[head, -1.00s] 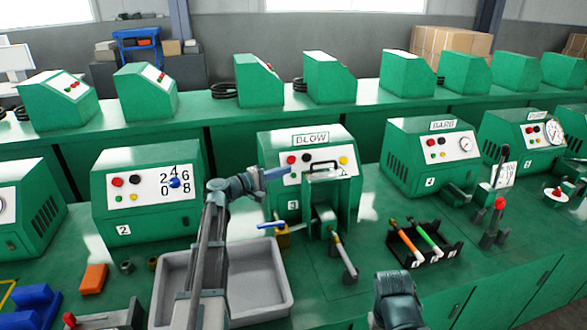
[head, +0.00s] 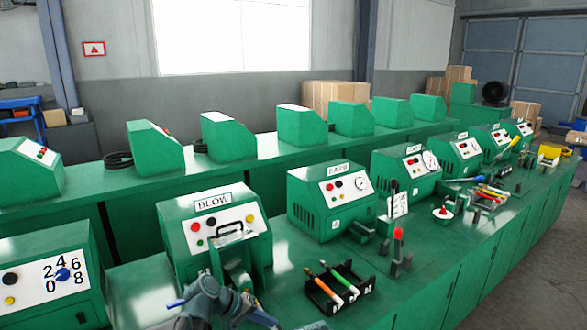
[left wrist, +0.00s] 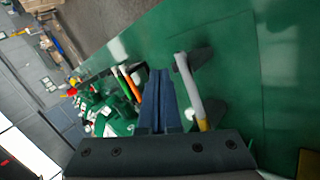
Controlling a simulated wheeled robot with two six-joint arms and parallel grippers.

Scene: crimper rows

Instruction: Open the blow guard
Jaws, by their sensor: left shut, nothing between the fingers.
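The green BLOW machine (head: 180,238) stands on the bench at the lower left of the head view. Its guard (head: 231,236), a small framed cover with a dark handle on top, sits in front of the button panel. I cannot tell whether it is raised or lowered. My left gripper (head: 262,318) is low in front of the machine, below the guard handle and apart from it. In the left wrist view its blue fingers (left wrist: 161,98) are together and empty, beside a pale lever with a yellow end (left wrist: 190,90). My right gripper is not in view.
A black rack (head: 338,290) with an orange and a green tool stands right of the BLOW machine. A red-knobbed lever (head: 398,250) is beyond it. A blue valve handle (head: 175,303) is left of my gripper. A dial machine (head: 52,275) stands at the left.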

